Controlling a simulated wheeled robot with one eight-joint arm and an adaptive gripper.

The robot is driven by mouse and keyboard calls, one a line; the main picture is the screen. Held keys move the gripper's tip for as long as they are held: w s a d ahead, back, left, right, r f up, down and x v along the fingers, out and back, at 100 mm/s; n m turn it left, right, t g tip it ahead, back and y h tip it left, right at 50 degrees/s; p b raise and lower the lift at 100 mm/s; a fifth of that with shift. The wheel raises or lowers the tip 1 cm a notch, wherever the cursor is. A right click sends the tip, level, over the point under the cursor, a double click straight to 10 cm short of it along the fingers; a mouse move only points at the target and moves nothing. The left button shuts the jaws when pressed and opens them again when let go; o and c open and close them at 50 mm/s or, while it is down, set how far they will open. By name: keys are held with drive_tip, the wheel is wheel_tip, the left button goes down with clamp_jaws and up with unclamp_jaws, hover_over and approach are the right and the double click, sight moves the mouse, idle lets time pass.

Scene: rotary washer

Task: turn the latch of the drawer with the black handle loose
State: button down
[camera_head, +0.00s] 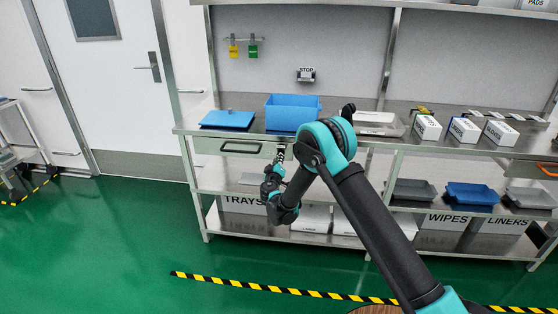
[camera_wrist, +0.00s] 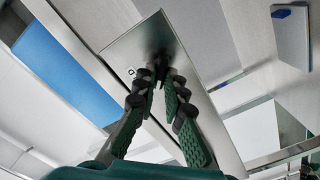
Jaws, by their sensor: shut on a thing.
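The drawer (camera_head: 212,146) with the black handle (camera_head: 241,147) is under the left part of the steel bench top and looks closed. My gripper (camera_head: 280,158) is at the right end of its front, right of the handle. In the wrist view my gripper (camera_wrist: 160,82) has its fingertips closed together on a small dark latch (camera_wrist: 159,63) at the pale metal front. The latch is mostly hidden by the fingertips and shadow, so its angle cannot be told. The handle cannot be made out in the wrist view.
A blue bin (camera_head: 293,112) and a blue tray (camera_head: 228,119) stand on the bench above. Shelves with boxes lie below. Green floor on the left is clear up to the cart (camera_head: 15,150).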

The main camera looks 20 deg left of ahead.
drive_tip(key=shift+a+f+n, duration=0.1)
drive_tip(key=shift+n, duration=3.7)
drive_tip(key=c, duration=1.6)
unclamp_jaws()
drive_tip(key=shift+s, duration=0.1)
drive_tip(key=v, duration=1.1)
drive_tip(key=shift+s, duration=0.4)
